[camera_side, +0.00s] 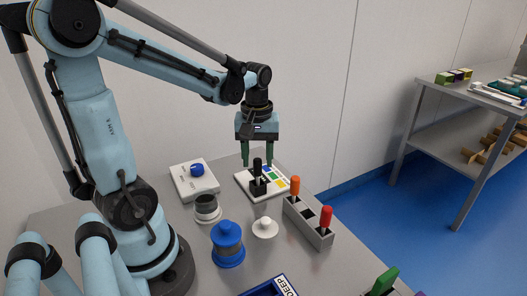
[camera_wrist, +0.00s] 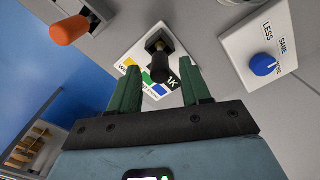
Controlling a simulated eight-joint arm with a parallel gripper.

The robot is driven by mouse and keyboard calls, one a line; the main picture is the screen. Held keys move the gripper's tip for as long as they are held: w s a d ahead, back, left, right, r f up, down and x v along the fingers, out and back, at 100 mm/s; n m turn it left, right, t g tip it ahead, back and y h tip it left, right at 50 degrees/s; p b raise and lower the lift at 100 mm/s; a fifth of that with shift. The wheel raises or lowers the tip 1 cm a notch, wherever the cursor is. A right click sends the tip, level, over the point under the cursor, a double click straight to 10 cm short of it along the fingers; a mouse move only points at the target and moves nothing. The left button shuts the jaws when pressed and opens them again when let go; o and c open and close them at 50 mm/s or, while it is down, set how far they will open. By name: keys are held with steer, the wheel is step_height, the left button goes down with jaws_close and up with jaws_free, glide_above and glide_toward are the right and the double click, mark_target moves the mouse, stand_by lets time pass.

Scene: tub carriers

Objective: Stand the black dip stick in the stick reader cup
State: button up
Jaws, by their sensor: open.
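The black dip stick (camera_side: 257,167) stands upright in a small black square cup (camera_side: 258,187) on a white board (camera_side: 276,179) with coloured patches. In the wrist view the stick (camera_wrist: 163,68) points up toward me, its base in the black cup (camera_wrist: 158,41). My gripper (camera_side: 258,165) is open, pointing straight down, its green fingers on either side of the stick's upper end. In the wrist view my fingers (camera_wrist: 160,84) stand apart with gaps to the stick. The stick's lower end is hidden inside the cup.
A white box with a blue knob (camera_side: 197,170), a blue spool (camera_side: 227,243) and a white lidded piece (camera_side: 265,227) stand nearby.

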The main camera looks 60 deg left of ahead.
step_height(320, 180, up, 8)
steer(key=shift+f, duration=0.1)
steer(key=shift+d, duration=0.25)
steer(key=d+f+m+t, duration=0.3)
steer(key=d+m+t, duration=0.4)
steer(key=d+m, duration=0.3)
steer(key=shift+d+f+m, duration=0.3)
steer(key=shift+m, duration=0.7)
